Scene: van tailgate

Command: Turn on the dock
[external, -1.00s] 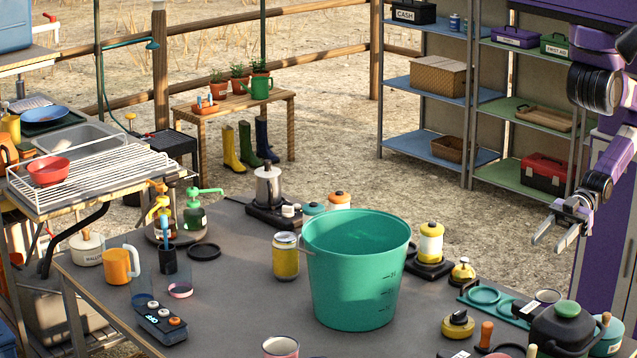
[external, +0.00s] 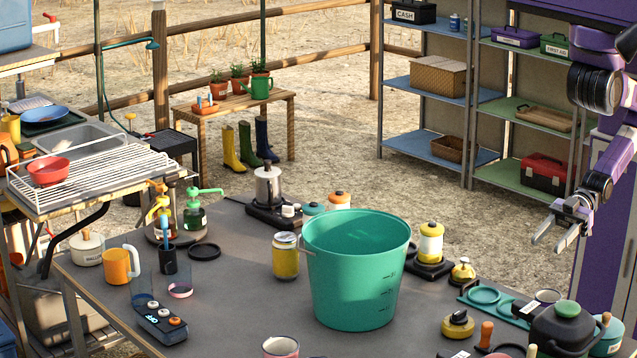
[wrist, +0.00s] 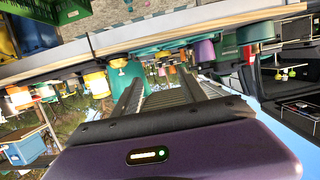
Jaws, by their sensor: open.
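No label in view reads "dock", so I cannot tell for sure which thing it is. A yellow and white lantern (external: 431,243) stands upright on a flat black base (external: 441,270), right of the bucket; this base may be the dock. Whether it is lit or has a switch is too small to tell. My gripper (external: 553,236) is open and empty, in the air to the right of the lantern and apart from everything. In the wrist view my gripper's fingers (wrist: 168,95) are spread with nothing between them.
A large green bucket (external: 352,285) stands mid-table. A grey-blue control box with knobs (external: 160,320) lies at the front left. A black base with a metal pot (external: 268,186) is at the back. A yellow bell-like item (external: 462,272) and a black pot (external: 562,330) are at right.

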